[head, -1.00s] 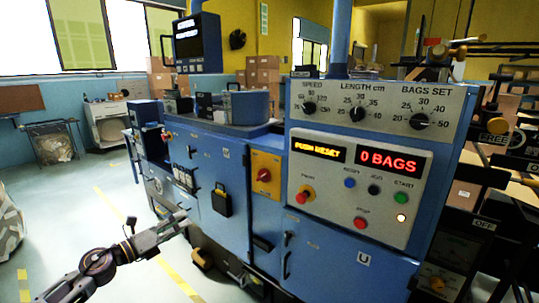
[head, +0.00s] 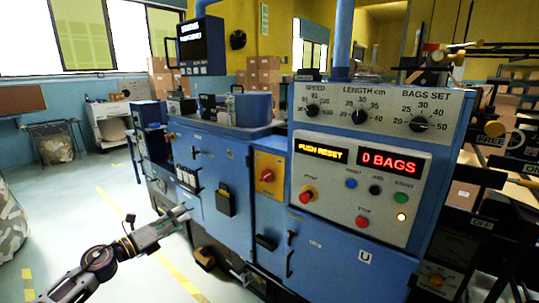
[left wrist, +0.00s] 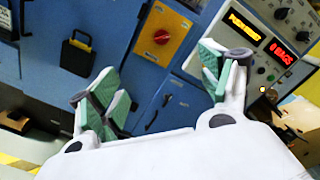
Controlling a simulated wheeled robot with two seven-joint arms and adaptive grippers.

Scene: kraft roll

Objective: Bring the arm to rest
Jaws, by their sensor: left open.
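My left gripper (head: 178,216) hangs in front of the blue machine (head: 222,170) at the lower left of the head view. In the left wrist view its two green-padded fingers (left wrist: 165,88) stand wide apart with nothing between them. The machine's cabinet doors, red rotary switch (head: 267,176) and black padlock-like box (head: 225,200) are behind it. The control panel (head: 345,205) reads "PUSH RESET" and "0 BAGS". My right gripper is not in view.
Cardboard boxes (head: 262,75) stand at the back. A white cabinet (head: 110,122) is by the far left wall. Dark machine frames and levers (head: 490,130) crowd the right side.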

